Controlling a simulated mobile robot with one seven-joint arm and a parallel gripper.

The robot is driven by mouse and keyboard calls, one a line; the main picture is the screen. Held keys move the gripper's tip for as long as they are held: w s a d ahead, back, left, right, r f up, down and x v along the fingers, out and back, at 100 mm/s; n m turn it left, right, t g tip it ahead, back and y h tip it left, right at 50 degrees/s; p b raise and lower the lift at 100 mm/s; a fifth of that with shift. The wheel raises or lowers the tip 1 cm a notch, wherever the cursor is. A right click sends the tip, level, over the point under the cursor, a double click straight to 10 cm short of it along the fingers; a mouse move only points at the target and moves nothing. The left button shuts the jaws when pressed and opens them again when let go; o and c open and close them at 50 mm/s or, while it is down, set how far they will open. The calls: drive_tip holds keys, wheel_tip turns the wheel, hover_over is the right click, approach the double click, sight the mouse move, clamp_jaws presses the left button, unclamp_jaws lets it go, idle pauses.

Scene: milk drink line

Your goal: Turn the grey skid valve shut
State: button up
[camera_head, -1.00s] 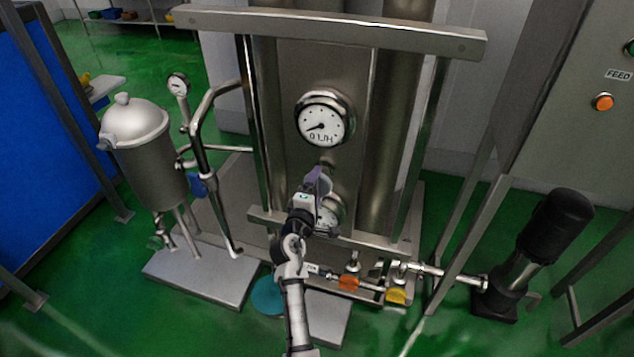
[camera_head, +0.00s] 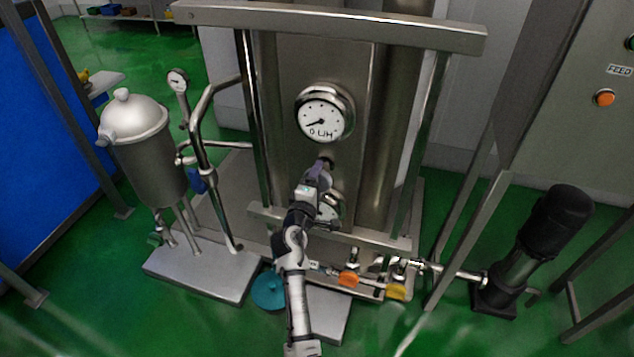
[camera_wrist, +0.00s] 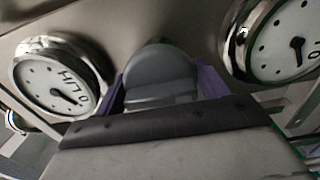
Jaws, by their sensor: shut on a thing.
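The grey skid valve (camera_wrist: 158,74) is a rounded grey handle in the middle of the wrist view. Purple fingers stand on either side of it, and my gripper (camera_wrist: 160,88) is shut on it. In the head view my gripper (camera_head: 318,176) reaches up to the skid's front, between the upper flow gauge (camera_head: 324,112) and a lower gauge (camera_head: 331,207). There the valve is mostly hidden by the fingers and wrist. The upper gauge's needle points to the lower left. The lower gauge is partly covered by my arm.
An orange valve handle (camera_head: 348,279) and a yellow one (camera_head: 396,291) sit low on the skid, right of my arm. A teal disc (camera_head: 268,291) lies left of it. A steel vessel (camera_head: 142,150) stands left, a black pump (camera_head: 545,240) right. A steel crossbar (camera_head: 330,25) spans the top.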

drive_tip(key=m+b, duration=0.1)
drive_tip(key=b, duration=0.1)
drive_tip(key=m+b, duration=0.2)
drive_tip(key=shift+f, duration=0.3)
drive_tip(key=m+b, duration=1)
drive_tip(key=shift+b, duration=0.35)
drive_tip(key=shift+r+m+b, duration=0.15)
drive_tip(key=shift+m+b, duration=0.8)
drive_tip(key=shift+m, duration=0.3)
drive_tip(key=shift+r+m+b, duration=0.1)
drive_tip(key=shift+m+b, duration=0.8)
drive_tip(key=shift+m, duration=0.35)
drive_tip(key=o, duration=0.7)
drive_tip(key=shift+o, duration=0.2)
